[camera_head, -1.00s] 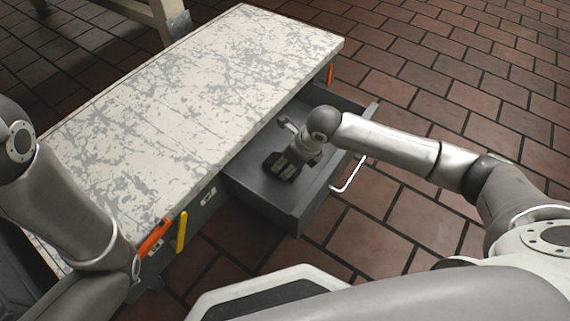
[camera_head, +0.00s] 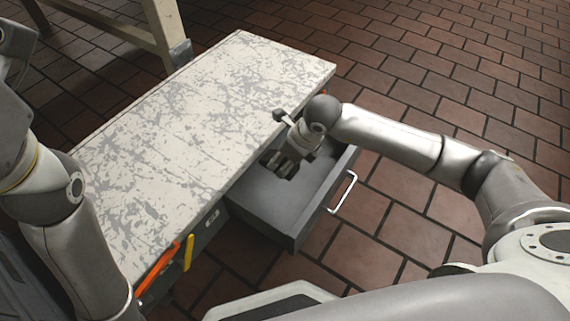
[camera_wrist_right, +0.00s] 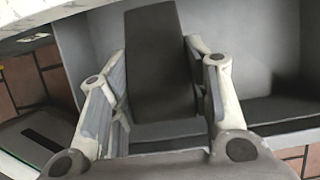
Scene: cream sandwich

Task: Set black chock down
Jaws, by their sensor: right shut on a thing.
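The black chock (camera_wrist_right: 157,60), a long dark block, lies between the two fingers of my right gripper (camera_wrist_right: 163,95) in the right wrist view. The gripper is shut on it. In the head view my right gripper (camera_head: 279,164) is over the open grey drawer (camera_head: 268,208), near the cabinet's edge. Dark shapes show at its fingers, but I cannot tell the chock apart from them there. The drawer's grey inside also shows behind the chock in the wrist view (camera_wrist_right: 250,55). I cannot tell whether the chock touches the drawer floor. My left gripper is out of view.
The drawer slides out of a cabinet with a worn white top (camera_head: 190,130), which is bare. A white handle (camera_head: 343,192) is on the drawer front. Orange (camera_head: 160,268) and yellow (camera_head: 189,252) bars are on the cabinet side. The front part of the drawer looks empty.

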